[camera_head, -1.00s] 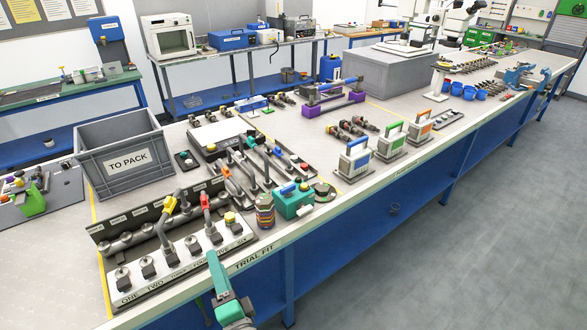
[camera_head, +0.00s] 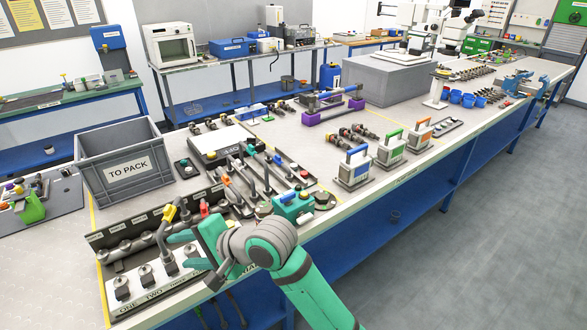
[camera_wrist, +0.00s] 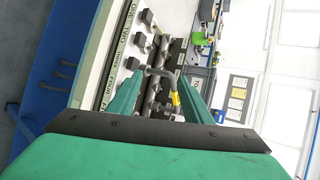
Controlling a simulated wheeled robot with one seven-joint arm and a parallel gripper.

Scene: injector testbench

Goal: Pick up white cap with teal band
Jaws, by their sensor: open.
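I cannot make out a white cap with a teal band for certain in either view. My gripper (camera_head: 181,251) is open and empty above the white numbered rail (camera_head: 155,291) at the bench's near left. Its green fingers also show in the wrist view (camera_wrist: 162,82), apart, with a grey hose with a yellow connector (camera_wrist: 175,98) seen between and beyond them. That yellow connector (camera_head: 168,212) stands behind the gripper in the head view. My arm hides the right part of the rail.
A grey "TO PACK" crate (camera_head: 128,171) stands behind the rail. A teal box (camera_head: 292,206) and a rack of connectors are to its right. Three white units with coloured handles, including a blue-handled one (camera_head: 354,168), line the front edge. Bare bench lies left of the rail.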

